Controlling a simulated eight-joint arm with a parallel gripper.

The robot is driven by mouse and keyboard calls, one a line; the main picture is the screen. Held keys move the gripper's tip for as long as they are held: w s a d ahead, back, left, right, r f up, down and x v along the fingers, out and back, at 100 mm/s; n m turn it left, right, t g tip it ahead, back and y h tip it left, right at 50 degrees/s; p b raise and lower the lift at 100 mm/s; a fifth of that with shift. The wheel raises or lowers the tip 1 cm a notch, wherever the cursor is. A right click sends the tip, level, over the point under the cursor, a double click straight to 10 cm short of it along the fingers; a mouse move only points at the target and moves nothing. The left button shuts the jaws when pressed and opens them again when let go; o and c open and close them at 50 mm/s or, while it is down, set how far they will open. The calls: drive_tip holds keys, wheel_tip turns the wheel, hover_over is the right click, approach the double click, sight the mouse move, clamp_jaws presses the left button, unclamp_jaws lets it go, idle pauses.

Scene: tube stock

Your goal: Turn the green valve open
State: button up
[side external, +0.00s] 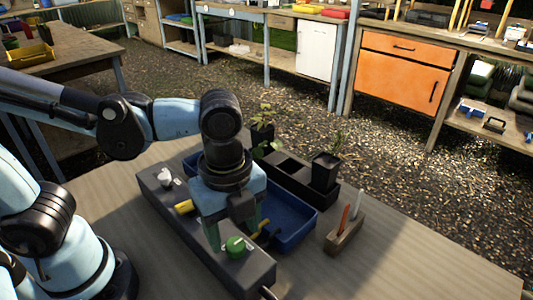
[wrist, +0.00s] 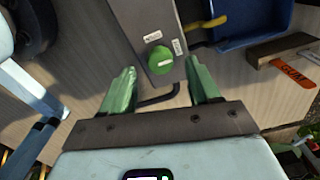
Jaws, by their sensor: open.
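The green valve (side external: 235,245) is a round knob with a pale pointer mark, on top of a long dark grey box (side external: 255,270) near its front end. In the wrist view the green valve (wrist: 159,59) lies just beyond the fingertips, with small white labels beside it. My gripper (wrist: 162,82) has two green fingers spread wide apart with nothing between them at the tips. In the side view my gripper (side external: 236,228) is low over the box, close to the valve. I cannot tell whether a finger touches it.
A white knob (side external: 166,176) and a yellow part (side external: 184,206) are farther along the box. A blue tray (side external: 292,222) lies beside it, with a black planter holding a potted plant (side external: 325,170) behind. A wooden block (side external: 344,236) holds upright tags. The table's front right is clear.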

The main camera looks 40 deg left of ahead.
sight(236, 249)
drive_tip(key=shift+f, duration=1.4)
drive_tip(key=c, duration=1)
drive_tip(key=shift+c, duration=0.2)
